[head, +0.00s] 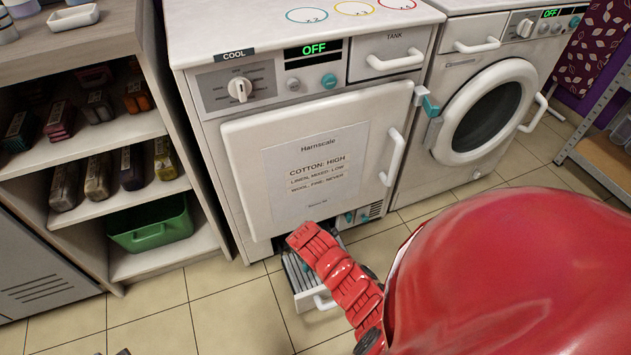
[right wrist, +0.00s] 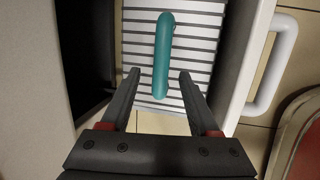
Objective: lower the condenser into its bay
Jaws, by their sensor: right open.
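The condenser (right wrist: 195,50) is a pale grey ribbed block with an upright teal handle (right wrist: 162,55) in the right wrist view. In the head view its slats (head: 297,277) show low at the dryer's front, beside a white pulled-out front with a handle (head: 325,301). My right gripper (right wrist: 160,72) is open, a finger on each side of the teal handle, with gaps showing. In the head view my red right arm hides that gripper and part of the condenser. How deep the condenser sits in its bay I cannot tell. My left gripper is not in view.
The dryer (head: 232,170) stands above the condenser, its door closed. A washer (head: 480,120) stands to the right. A shelf unit (head: 130,205) with a green bin (head: 150,235) stands left. The tiled floor (head: 235,320) in front is mostly clear. A dark opening (right wrist: 88,45) lies left of the condenser.

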